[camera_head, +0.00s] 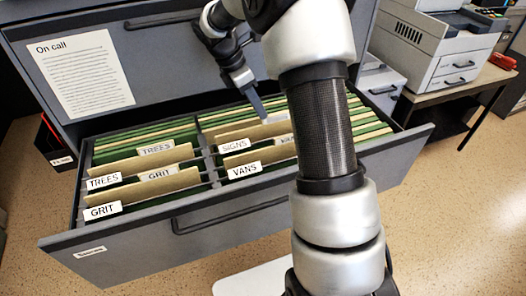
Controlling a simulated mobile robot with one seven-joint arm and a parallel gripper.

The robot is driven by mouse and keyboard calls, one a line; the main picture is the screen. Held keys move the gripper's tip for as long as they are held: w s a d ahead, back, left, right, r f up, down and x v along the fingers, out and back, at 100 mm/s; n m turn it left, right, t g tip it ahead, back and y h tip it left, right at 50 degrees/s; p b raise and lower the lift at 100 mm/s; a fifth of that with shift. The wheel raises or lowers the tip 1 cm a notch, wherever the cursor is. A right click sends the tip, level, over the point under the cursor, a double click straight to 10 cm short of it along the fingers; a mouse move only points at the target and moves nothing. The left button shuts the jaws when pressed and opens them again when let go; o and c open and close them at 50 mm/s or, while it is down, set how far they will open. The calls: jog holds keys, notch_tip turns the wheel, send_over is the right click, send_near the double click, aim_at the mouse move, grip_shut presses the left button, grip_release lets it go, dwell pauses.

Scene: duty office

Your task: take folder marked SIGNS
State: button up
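The folder marked SIGNS (245,134) stands in the right half of the open drawer (330,160). It is tan, with a white tab at its left end. My gripper (257,104) points down over the drawer, just behind and above the SIGNS folder. Its fingertips overlap the folders in the picture, and I cannot tell whether they touch one. The fingers are seen nearly edge-on, so their opening is not clear. No folder is seen lifted out.
A VANS folder (262,158) stands in front of SIGNS; another label is partly hidden by my arm. TREES (157,147) and GRIT (102,211) labels show in the left half. The cabinet front with an "On call" sheet (82,74) rises behind. A printer (430,45) stands at right.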

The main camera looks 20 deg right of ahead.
aim_at(267, 123)
jog(key=x, duration=0.3)
jog(key=b+x, duration=0.1)
jog(key=x, duration=0.3)
jog(key=shift+w+d+f, duration=0.1)
jog(key=shift+w+f, duration=0.05)
jog(key=shift+w, duration=0.05)
jog(key=shift+c, duration=0.4)
grip_shut()
dwell(0.8)
